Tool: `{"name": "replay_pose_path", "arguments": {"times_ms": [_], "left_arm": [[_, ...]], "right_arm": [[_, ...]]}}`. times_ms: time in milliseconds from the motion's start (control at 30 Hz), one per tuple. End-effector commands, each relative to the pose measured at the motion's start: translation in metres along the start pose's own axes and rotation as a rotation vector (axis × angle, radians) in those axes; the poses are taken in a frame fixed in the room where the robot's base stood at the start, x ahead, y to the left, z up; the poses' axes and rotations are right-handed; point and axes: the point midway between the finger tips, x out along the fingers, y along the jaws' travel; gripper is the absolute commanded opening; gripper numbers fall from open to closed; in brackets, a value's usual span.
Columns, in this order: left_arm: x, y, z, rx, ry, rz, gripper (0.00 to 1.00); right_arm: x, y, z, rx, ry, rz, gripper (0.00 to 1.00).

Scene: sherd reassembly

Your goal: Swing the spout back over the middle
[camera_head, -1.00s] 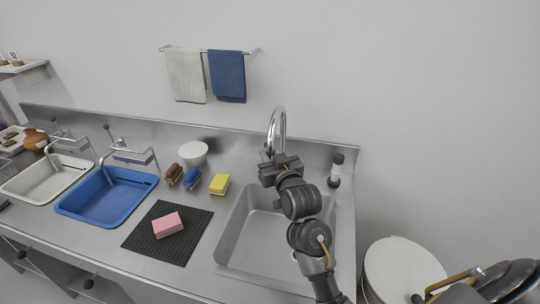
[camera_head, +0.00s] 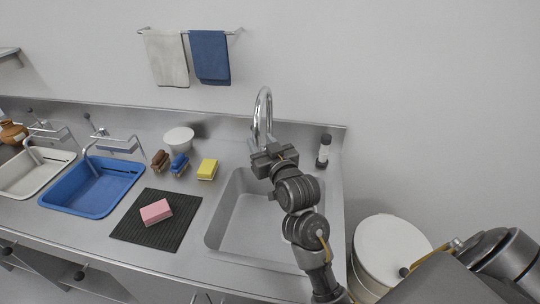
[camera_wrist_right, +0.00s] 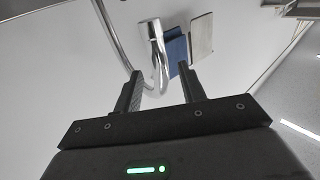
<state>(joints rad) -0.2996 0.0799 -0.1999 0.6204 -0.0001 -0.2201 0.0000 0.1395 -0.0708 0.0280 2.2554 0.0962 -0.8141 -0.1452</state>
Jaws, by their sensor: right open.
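The chrome gooseneck spout (camera_head: 262,110) rises behind the steel sink (camera_head: 228,238) at the right end of the counter. My right gripper (camera_head: 262,146) is open in front of the spout, below its arch. In the right wrist view, the curved spout (camera_wrist_right: 160,62) shows between and beyond the two open fingers (camera_wrist_right: 160,90). I cannot tell whether they touch it. The gripper hides the lower spout and its base in the head view. My left gripper is not in view.
A black-and-white bottle (camera_head: 324,150) stands right of the spout. A white bowl (camera_head: 179,137), brushes, a yellow sponge (camera_head: 207,169) and a black mat (camera_head: 150,236) with a pink sponge (camera_head: 156,211) lie left. A blue basin (camera_head: 62,201) is farther left. Towels (camera_head: 210,58) hang behind.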

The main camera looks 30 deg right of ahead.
Motion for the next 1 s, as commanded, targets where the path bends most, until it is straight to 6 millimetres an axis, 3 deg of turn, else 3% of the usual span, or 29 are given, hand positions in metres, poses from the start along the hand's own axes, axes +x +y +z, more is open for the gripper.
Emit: {"name": "replay_pose_path", "arguments": {"times_ms": [200,400,1000], "left_arm": [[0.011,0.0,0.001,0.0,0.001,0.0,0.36],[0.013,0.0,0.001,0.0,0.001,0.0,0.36],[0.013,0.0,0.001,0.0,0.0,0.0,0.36]], "right_arm": [[-0.044,0.0,0.002,0.002,0.001,0.0,0.41],[-0.065,0.0,0.001,0.001,0.0,0.0,0.41],[-0.069,0.0,-0.001,0.001,0.0,0.0,0.41]]}}
